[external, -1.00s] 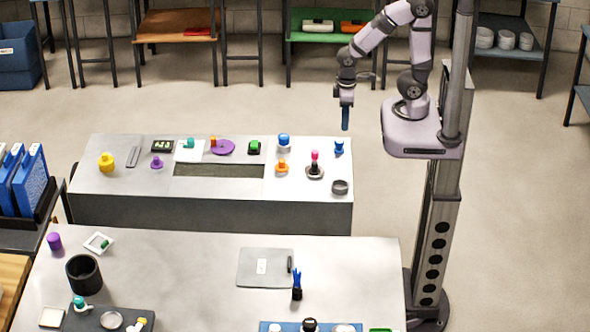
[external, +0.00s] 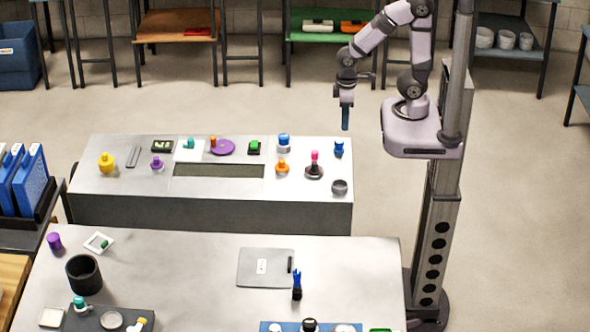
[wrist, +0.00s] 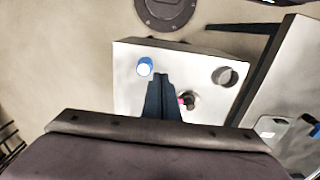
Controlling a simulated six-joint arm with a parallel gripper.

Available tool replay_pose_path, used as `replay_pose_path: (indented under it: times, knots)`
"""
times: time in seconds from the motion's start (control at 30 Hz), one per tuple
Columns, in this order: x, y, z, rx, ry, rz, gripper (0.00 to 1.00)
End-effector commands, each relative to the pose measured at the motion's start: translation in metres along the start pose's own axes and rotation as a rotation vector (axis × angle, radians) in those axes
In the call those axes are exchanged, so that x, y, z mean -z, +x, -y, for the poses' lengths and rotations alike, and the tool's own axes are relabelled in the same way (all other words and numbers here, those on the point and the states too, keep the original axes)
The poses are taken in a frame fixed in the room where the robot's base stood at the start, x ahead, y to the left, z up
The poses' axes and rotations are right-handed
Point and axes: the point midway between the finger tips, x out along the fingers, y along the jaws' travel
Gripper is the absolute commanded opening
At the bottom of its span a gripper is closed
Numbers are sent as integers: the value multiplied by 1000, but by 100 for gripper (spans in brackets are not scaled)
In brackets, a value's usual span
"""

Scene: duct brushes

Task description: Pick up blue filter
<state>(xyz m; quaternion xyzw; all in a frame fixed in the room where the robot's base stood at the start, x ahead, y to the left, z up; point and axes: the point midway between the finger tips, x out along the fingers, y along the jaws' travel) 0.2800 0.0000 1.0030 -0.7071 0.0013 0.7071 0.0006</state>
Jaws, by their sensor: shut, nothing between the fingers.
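Several blue filter-like panels (external: 30,181) stand upright in a dark rack at the far left of the external view. Smaller blue pieces are on the back bench: a blue-topped one (external: 284,142) and a blue one (external: 339,147) at the right end. The right-end piece also shows in the wrist view (wrist: 145,67), just left of my fingers. I cannot tell from its shape alone whether any of these small pieces is a filter. My gripper (external: 345,125) is shut and empty, pointing down beyond the back bench's right end. Its dark blue fingers show in the wrist view (wrist: 161,77).
The back bench (external: 130,183) also holds a pink-topped piece (external: 314,157), a grey ring (external: 339,187), an orange piece (external: 282,166) and a purple disc (external: 223,148). The front table (external: 190,275) carries a black cylinder (external: 84,275) and a blue brush (external: 297,280).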

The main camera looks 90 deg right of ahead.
Motion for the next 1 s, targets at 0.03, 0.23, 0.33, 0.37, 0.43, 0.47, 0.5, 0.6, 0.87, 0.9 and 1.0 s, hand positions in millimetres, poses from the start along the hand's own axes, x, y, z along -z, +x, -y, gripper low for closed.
replay_pose_path:
  times: [0.03, 0.23, 0.33, 0.37, 0.43, 0.47, 0.5, 0.6, 0.87, 0.9, 1.0]
  knots:
    - [0, 0, 0, 0, 0, 0, 2]
    - [0, 0, 0, 0, 0, 0, 48]
    - [0, 0, 0, 0, 0, 0, 48]
    - [0, 0, 0, 0, 0, 0, 48]
    - [0, 0, 0, 0, 0, 0, 48]
    - [0, 0, 0, 0, 0, 0, 48]
    - [0, 0, 0, 0, -1, 1, 48]
    - [-1, 1, 2, -6, -18, 15, 48]
    - [-17, 16, 12, -99, -238, 171, 48]
    - [-21, 19, 14, -127, -296, 211, 48]
    - [-31, 28, 17, -213, -459, 310, 48]
